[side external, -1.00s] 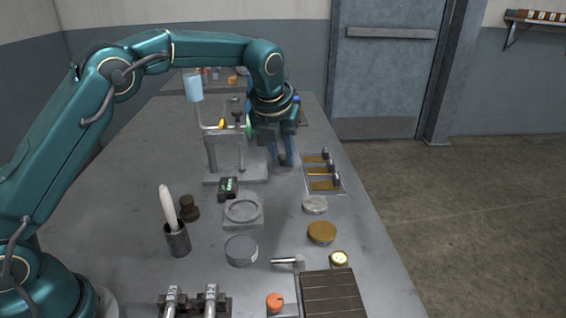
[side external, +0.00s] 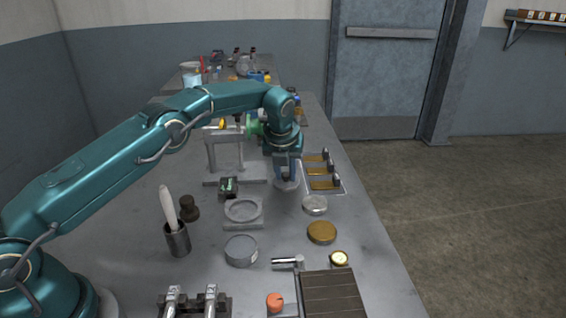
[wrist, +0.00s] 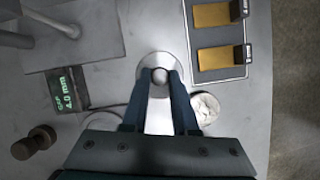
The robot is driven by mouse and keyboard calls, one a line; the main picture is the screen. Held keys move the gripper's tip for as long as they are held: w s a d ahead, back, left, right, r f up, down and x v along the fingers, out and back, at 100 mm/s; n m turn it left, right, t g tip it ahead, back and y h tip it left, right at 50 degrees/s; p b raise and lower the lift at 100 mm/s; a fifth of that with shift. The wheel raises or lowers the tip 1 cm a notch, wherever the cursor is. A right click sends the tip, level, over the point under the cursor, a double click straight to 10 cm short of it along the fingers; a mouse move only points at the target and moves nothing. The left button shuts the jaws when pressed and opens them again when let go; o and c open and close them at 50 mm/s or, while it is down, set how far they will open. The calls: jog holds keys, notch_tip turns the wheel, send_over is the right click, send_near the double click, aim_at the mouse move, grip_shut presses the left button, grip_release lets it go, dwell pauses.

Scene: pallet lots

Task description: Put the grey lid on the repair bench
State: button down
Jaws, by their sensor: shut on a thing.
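The grey lid (wrist: 153,59) is a pale round disc with a ball-shaped knob. In the wrist view the fingers of my gripper (wrist: 160,85) are closed on the knob from both sides. In the side view my gripper (side external: 286,175) points down just left of the panel with brass plates, with the lid (side external: 287,185) under its fingertips. I cannot tell whether the lid touches the table. No thing in view is clearly marked as the repair bench.
A square plate with a round recess (side external: 260,220), a grey round tin (side external: 241,251), a silver disc (side external: 314,205) and a brass disc (side external: 321,232) lie nearer the camera. A grey stand (side external: 211,158) is left of my gripper. The brass-plate panel (side external: 339,187) is to its right.

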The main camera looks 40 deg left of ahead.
jog(key=shift+f, duration=1.05)
jog(key=shift+f, duration=0.1)
jog(key=c, duration=0.7)
grip_release()
